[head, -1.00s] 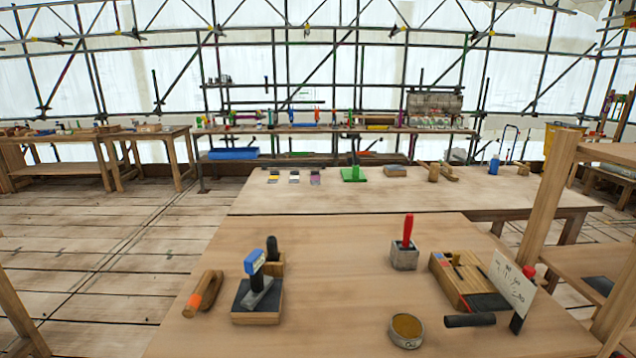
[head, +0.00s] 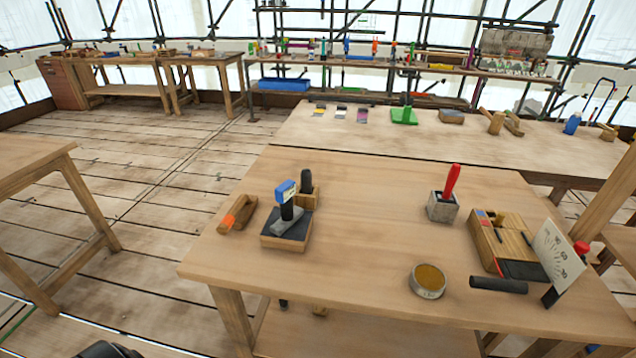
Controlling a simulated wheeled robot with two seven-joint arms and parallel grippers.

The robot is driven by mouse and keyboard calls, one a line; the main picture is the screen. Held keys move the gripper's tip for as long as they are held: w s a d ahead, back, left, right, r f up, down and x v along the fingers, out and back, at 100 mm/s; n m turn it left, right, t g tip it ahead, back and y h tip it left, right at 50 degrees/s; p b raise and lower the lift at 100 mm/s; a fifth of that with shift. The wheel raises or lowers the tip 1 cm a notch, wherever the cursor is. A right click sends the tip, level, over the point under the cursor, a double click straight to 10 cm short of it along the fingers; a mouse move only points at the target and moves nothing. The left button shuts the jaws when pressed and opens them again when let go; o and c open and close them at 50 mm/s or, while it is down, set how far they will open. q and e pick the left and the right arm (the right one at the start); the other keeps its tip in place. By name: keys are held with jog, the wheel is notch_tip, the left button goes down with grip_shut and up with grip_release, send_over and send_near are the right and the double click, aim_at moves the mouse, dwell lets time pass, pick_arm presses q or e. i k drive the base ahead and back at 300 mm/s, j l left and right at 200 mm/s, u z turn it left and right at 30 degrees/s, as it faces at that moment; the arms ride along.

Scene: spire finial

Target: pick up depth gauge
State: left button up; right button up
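What looks like the depth gauge (head: 288,206) stands on the near table in the head view, left of its middle. It has a blue head, a dark stem and a grey foot. It rests on a wooden block with a dark top (head: 287,239). I cannot read any mark on it. Neither gripper can be made out. A dark rounded shape at the bottom left edge may be part of my arm.
An orange-tipped wooden tool (head: 237,213) lies left of the block, and a wooden holder with a black handle (head: 307,187) stands close behind. A round tin (head: 427,281), a red-handled tool in a grey block (head: 443,205) and a wooden box (head: 500,241) stand right.

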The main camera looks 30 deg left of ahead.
aim_at(289, 213)
jog(key=i+l+u, duration=0.1)
jog(key=u, duration=0.3)
jog(key=i+l+u, duration=0.1)
jog(key=u, duration=0.3)
jog(key=l+u, duration=0.25)
jog(key=u, duration=0.2)
jog(key=i+l+u, duration=0.1)
jog(key=u, duration=0.3)
jog(key=l, duration=0.05)
